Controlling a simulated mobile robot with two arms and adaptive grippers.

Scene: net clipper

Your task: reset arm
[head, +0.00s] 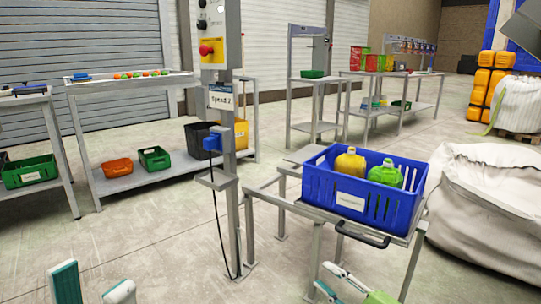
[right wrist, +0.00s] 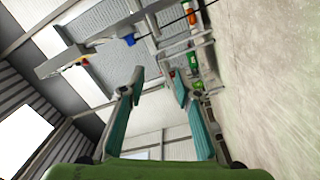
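My left gripper (head: 92,285) shows at the bottom left of the head view. Its two teal-and-white fingers stand apart with only floor between them, so it is open and empty. My right gripper (head: 330,278) shows at the bottom centre right, in front of the blue crate's stand and low over the floor. In the right wrist view its two teal-padded fingers (right wrist: 158,82) are spread apart with nothing held between them. That view is strongly tilted. The rest of both arms is mostly out of the head view.
A blue crate (head: 333,193) holding yellow and green containers stands on a metal frame (head: 265,192) with a black handle. A control post (head: 231,180) with a hanging cable stands left of it. A large white bag (head: 490,205) is at right. The left foreground floor is clear.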

